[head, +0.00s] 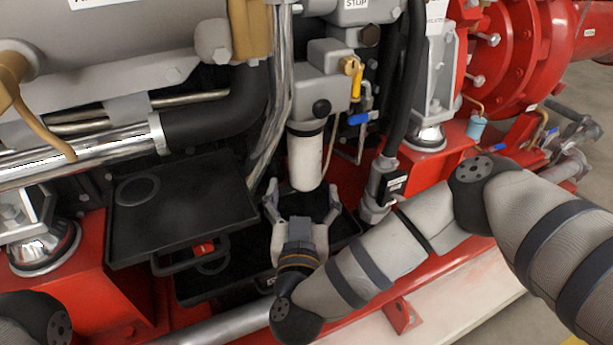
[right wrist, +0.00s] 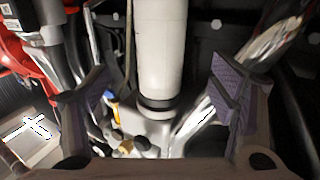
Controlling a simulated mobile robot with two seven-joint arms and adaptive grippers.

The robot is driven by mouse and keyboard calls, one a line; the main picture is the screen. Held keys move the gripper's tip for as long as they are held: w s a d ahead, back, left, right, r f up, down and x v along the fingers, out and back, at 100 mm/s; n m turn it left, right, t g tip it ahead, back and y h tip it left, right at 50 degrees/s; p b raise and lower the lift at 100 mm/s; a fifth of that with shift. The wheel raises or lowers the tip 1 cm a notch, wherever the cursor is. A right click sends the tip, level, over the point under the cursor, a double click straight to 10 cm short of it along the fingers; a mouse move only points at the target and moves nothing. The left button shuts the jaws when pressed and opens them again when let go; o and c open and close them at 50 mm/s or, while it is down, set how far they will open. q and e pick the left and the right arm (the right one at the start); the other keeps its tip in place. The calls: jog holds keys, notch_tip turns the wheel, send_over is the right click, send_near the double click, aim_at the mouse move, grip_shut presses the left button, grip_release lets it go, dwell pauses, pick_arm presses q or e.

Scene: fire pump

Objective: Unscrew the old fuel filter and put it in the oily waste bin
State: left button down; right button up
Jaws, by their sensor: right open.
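The old fuel filter (head: 306,162) is a white cylinder hanging upright under a grey filter head (head: 318,92) on the engine. My right gripper (head: 302,196) is open just below it, fingers pointing up, one on each side of its lower end. The right wrist view shows the white filter (right wrist: 163,45) between the spread fingers of the gripper (right wrist: 160,92), with visible gaps on both sides. Neither finger appears to touch it. My left gripper is out of view; only a dark joint of my left arm shows at the lower left. I see no oily waste bin.
A black tray (head: 180,212) sits left of the filter, with a lower black tray (head: 190,289) under it. A yellow handle (head: 356,82), a blue valve handle (head: 358,118) and thin pipes lie close right of the filter. A red base frame (head: 95,268) surrounds the space.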

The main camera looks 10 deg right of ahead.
aim_at(305, 168)
jog(key=b+x, duration=0.6)
jog(key=x, duration=0.3)
jog(key=shift+d+f, duration=0.1)
jog(key=shift+f, duration=0.1)
jog(key=shift+r, duration=0.15)
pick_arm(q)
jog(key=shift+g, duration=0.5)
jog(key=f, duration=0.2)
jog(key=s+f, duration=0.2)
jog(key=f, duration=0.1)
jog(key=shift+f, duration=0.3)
pick_arm(e)
jog(key=shift+w, duration=0.2)
jog(key=shift+w+r, duration=0.1)
jog(key=c, duration=1.6)
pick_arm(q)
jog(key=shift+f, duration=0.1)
pick_arm(e)
jog(key=shift+d, duration=0.1)
jog(key=shift+c, duration=0.2)
